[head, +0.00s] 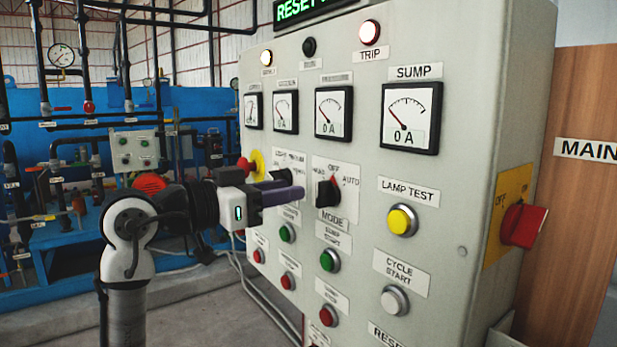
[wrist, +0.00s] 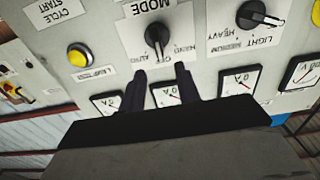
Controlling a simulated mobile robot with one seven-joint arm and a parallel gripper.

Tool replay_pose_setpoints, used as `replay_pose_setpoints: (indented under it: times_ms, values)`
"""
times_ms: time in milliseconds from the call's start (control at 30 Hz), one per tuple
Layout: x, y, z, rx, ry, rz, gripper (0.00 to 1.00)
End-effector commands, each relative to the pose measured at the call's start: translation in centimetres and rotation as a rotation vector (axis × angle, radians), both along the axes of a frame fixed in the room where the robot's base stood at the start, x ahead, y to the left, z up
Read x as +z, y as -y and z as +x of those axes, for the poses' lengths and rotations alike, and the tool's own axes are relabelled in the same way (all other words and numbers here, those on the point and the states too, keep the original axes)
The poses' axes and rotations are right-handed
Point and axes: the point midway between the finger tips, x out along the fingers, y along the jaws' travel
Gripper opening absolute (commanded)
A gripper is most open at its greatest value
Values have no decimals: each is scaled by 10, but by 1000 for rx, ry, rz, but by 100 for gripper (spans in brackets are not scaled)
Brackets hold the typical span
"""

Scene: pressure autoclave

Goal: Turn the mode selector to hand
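The mode selector (head: 328,193) is a black knob on a white plate on the grey panel, with OFF at top, AUTO at right and a partly hidden label at left. Its pointer looks upright, toward OFF. The wrist view shows the knob (wrist: 157,36) upside down, above the MODE-marked plate's OFF label. My gripper (head: 295,184) is left of the knob in the head view, fingers toward the panel. In the wrist view my gripper (wrist: 160,72) is open and empty, its fingertips apart and just below the knob. No contact with the knob shows.
Another black selector (wrist: 258,16), marked LIGHT, MEDIUM and HEAVY, sits beside the mode selector. Gauges (head: 333,112) line the panel above. A green button (head: 329,260) and a yellow lamp test button (head: 402,220) are close by. A red rotary switch (head: 523,225) projects from the panel's side.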

Motion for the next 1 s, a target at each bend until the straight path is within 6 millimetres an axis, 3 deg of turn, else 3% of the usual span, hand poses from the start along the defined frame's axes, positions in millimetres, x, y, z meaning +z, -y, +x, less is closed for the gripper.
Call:
replay_pose_setpoints:
  times_ms: [100,300,700,1000]
  values:
    - [2,20,14,-2,-1,-1,33]
    - [1,41,30,-1,0,0,33]
    - [0,48,35,1,1,-2,33]
    - [0,48,35,1,1,-2,0]
